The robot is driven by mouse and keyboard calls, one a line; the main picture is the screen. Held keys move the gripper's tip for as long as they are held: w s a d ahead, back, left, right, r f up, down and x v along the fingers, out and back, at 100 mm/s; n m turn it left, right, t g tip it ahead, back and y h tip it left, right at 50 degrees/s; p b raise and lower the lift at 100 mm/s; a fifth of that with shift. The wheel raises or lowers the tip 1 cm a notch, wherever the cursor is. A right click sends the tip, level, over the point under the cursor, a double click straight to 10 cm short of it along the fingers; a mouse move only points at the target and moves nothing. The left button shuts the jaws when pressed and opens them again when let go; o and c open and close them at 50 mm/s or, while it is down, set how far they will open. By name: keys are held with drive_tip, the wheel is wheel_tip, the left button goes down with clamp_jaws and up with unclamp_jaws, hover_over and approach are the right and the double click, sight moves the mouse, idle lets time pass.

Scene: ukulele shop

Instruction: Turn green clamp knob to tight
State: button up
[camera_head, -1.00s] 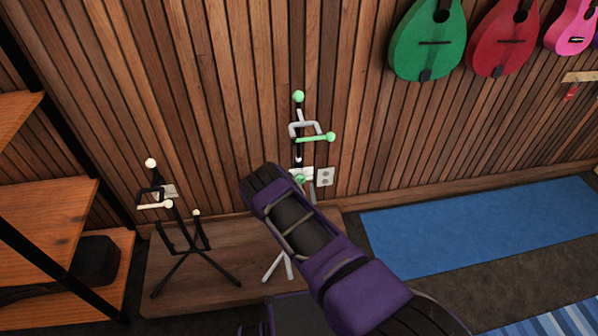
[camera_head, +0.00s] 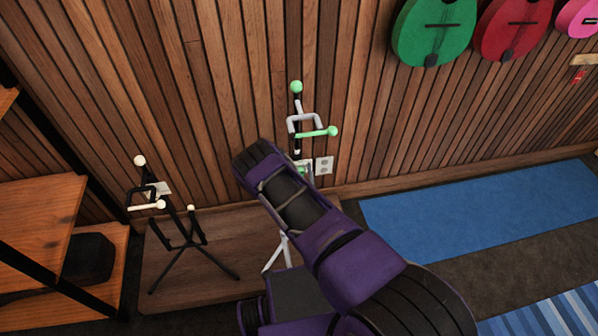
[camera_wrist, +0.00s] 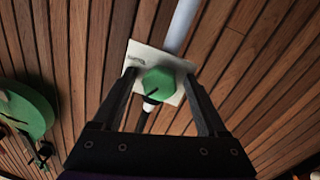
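The green clamp knob (camera_wrist: 160,83) shows in the wrist view with a thin dark mark on its face. It sits in front of a pale plate (camera_wrist: 144,54) with dark marking. My gripper (camera_wrist: 161,76) is open, with one finger on each side of the knob and a visible gap to each. In the head view only a sliver of the knob (camera_head: 304,170) shows at the edge of my purple arm. The stand with green tips (camera_head: 305,123) rises above it against the wall. My gripper is hidden behind my arm there.
A black stand with cream tips (camera_head: 172,225) stands to the left on a low wooden platform (camera_head: 208,262). A wooden shelf (camera_head: 40,215) is at far left. A wall outlet (camera_head: 323,166) is close right of the knob. A blue mat (camera_head: 470,215) lies clear at right.

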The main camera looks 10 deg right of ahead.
clamp_jaws()
drive_tip(key=shift+d+m, duration=0.15)
drive_tip(key=shift+m, duration=2.15)
unclamp_jaws()
drive_tip(key=shift+s+g, duration=0.1)
drive_tip(key=shift+g, duration=0.2)
